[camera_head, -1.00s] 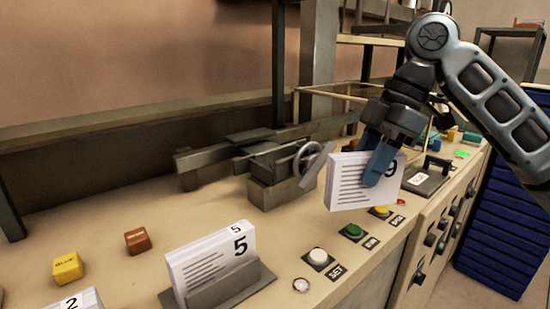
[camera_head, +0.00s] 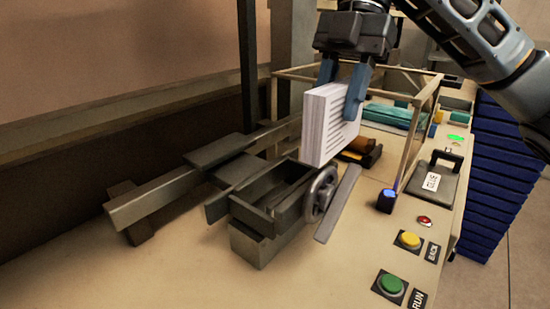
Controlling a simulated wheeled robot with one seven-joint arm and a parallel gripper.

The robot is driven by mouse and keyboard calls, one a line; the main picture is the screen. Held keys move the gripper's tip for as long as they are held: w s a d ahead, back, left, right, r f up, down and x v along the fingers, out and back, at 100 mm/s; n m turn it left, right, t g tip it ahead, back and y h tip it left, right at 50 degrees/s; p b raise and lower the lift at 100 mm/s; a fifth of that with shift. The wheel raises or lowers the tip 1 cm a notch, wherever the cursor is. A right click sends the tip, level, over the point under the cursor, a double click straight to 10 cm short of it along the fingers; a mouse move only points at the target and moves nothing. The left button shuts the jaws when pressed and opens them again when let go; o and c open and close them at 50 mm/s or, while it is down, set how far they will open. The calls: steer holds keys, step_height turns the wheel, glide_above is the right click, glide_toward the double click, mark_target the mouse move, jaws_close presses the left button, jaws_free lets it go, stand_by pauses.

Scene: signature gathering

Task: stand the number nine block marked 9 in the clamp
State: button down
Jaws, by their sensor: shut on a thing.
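My gripper (camera_head: 342,94) is shut on the number nine block (camera_head: 318,130), a white block with printed lines on its face. The block hangs upright in the air, above and just right of the clamp. Its 9 does not show now; the fingers cover part of the face. The clamp (camera_head: 262,217) is a dark grey vise with an open slot between its jaws, a round handwheel and a flat lever on its right side. The slot looks empty.
A wooden frame (camera_head: 420,125) stands behind the block. A blue-topped dark piece (camera_head: 386,200), a yellow button (camera_head: 409,240), a green button (camera_head: 390,284) and a dark plate with a handle (camera_head: 432,183) lie to the right. The bench in front of the clamp is clear.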

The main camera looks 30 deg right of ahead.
steer(key=w+a+f+p, duration=0.1)
steer(key=w+a+f, duration=0.3)
steer(key=f, duration=0.5)
steer(key=shift+w+a, duration=0.25)
steer(key=shift+a, duration=1.1)
steer(key=shift+f, duration=0.35)
steer(key=shift+f, duration=0.2)
steer(key=c, duration=0.7)
jaws_free()
